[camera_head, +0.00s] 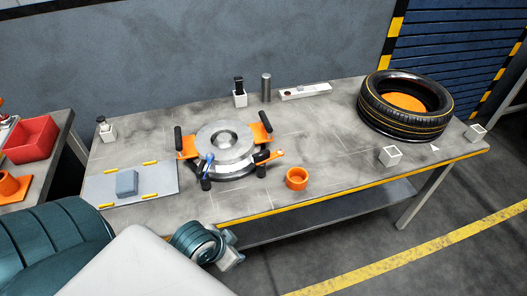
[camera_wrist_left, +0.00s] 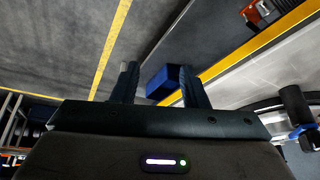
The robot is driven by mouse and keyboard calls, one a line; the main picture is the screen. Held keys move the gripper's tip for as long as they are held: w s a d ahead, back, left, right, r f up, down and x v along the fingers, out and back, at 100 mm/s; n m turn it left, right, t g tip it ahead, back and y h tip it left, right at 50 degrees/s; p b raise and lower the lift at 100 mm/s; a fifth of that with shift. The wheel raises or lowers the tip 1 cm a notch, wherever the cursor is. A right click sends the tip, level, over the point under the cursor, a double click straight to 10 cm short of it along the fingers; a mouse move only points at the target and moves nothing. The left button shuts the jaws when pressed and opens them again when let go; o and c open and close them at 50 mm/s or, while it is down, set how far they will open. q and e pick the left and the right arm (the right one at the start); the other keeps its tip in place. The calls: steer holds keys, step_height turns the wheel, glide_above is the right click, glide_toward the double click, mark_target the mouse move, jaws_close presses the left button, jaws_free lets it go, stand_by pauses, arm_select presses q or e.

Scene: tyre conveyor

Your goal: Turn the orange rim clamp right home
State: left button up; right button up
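A round silver clamping fixture (camera_head: 226,144) sits on the grey workbench, with orange brackets (camera_head: 262,129) and black grips around it. A lower orange piece (camera_head: 268,157) lies along its front right side; I cannot tell its exact turn angle. A blue-handled part (camera_head: 207,163) stands at its front left. My left gripper (camera_head: 228,260) is in front of the bench's front edge, apart from the fixture. In the left wrist view its two dark fingers (camera_wrist_left: 162,88) are spread apart, with a blue block-like thing (camera_wrist_left: 165,82) visible beyond them. My right gripper is not in view.
A tyre (camera_head: 405,121) lies at the bench's right. An orange ring (camera_head: 297,178) stands right of the fixture. A blue-grey block (camera_head: 127,182) lies on a marked mat (camera_head: 160,178) at left. A metal cylinder (camera_head: 266,87) and white power strip (camera_head: 306,91) stand behind.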

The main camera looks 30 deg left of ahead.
mark_target(261, 153)
arm_select(q)
steer(key=w+a+r+m+t+h, duration=0.1)
steer(key=w+a+h, duration=0.1)
steer(key=w, duration=0.2)
steer(key=w+a+r+m+t+h, duration=0.1)
steer(key=w+a, duration=0.1)
steer(key=w, duration=0.3)
steer(key=w+a+r+m+t+h, duration=0.1)
steer(key=w+a+h, duration=0.1)
steer(key=w, duration=0.2)
steer(key=shift+w+r+m+t+h, duration=0.15)
steer(key=shift+r+m+t+h, duration=0.15)
steer(key=shift+r+m+t, duration=0.1)
steer(key=w+a+r+n+t, duration=0.1)
steer(key=w+a+r+t, duration=0.2)
steer(key=w+a+r, duration=0.4)
steer(key=shift+a+f+p+x, duration=0.1)
steer(key=shift+p+x, duration=0.4)
steer(key=shift+x, duration=1.3)
steer(key=shift+a+f+p+x, duration=0.1)
steer(key=shift+p+x, duration=0.45)
steer(key=shift+x, duration=1.25)
steer(key=shift+a+f+p+x, duration=0.1)
steer(key=shift+p+x, duration=0.4)
steer(key=shift+x, duration=1.3)
jaws_close()
